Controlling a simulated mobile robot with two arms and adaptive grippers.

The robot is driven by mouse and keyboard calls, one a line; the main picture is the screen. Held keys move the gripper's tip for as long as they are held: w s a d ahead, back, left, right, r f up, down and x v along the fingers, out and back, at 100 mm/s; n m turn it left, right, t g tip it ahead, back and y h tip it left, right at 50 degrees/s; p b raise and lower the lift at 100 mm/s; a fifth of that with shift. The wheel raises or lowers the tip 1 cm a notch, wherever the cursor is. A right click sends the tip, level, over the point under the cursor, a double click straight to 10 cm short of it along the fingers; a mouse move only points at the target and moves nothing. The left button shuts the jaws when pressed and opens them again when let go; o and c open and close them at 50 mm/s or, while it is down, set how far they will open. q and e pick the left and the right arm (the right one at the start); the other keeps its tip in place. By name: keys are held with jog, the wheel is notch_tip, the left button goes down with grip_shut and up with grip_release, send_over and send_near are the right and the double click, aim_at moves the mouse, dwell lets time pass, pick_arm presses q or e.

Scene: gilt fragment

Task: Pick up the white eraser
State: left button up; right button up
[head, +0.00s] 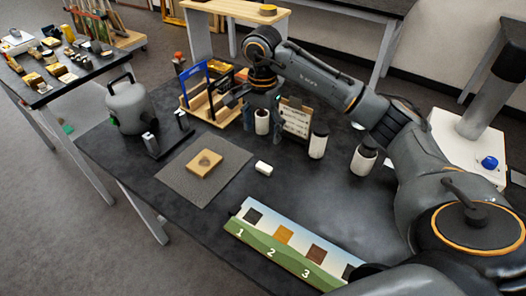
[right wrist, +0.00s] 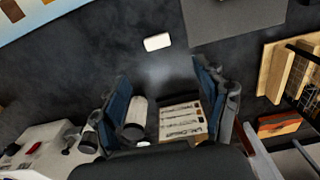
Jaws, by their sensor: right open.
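The white eraser (head: 263,168) lies on the dark table, just right of the grey mat (head: 176,176). It also shows in the right wrist view (right wrist: 157,41), beyond my fingertips and apart from them. My right gripper (head: 262,108) is at the far side of the table, behind the eraser and near a white container. In the right wrist view its two fingers (right wrist: 164,80) are spread apart with nothing between them. My left gripper is not in view.
White jars (head: 318,146) and a small card stand (head: 297,117) are behind the eraser. A wooden tool rack (head: 207,105) stands at the back left. A numbered sample board (head: 285,244) lies in front. The table around the eraser is clear.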

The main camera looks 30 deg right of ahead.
jog(key=p, duration=0.1)
send_over(264, 166)
jog(key=f, duration=0.5)
jog(key=shift+s+a+f, duration=0.25)
jog(key=shift+a+f, duration=0.1)
notch_tip(264, 166, down, 2)
jog(key=shift+w+d+f+p, duration=0.1)
jog(key=shift+w+p, duration=0.05)
jog(key=shift+p, duration=0.15)
jog(key=shift+f+p, duration=0.3)
jog(key=shift+f, duration=0.15)
jog(key=f, duration=0.1)
jog(key=f+p, duration=0.1)
jog(key=f, duration=0.1)
jog(key=shift+d+f+p, duration=0.25)
jog(key=shift+f+p, duration=0.05)
jog(key=shift+p, duration=0.05)
jog(key=shift+f, duration=0.5)
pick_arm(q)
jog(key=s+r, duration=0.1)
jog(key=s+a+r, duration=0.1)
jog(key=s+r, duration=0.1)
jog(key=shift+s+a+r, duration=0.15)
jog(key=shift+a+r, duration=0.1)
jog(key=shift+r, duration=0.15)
pick_arm(e)
jog(key=c, duration=1)
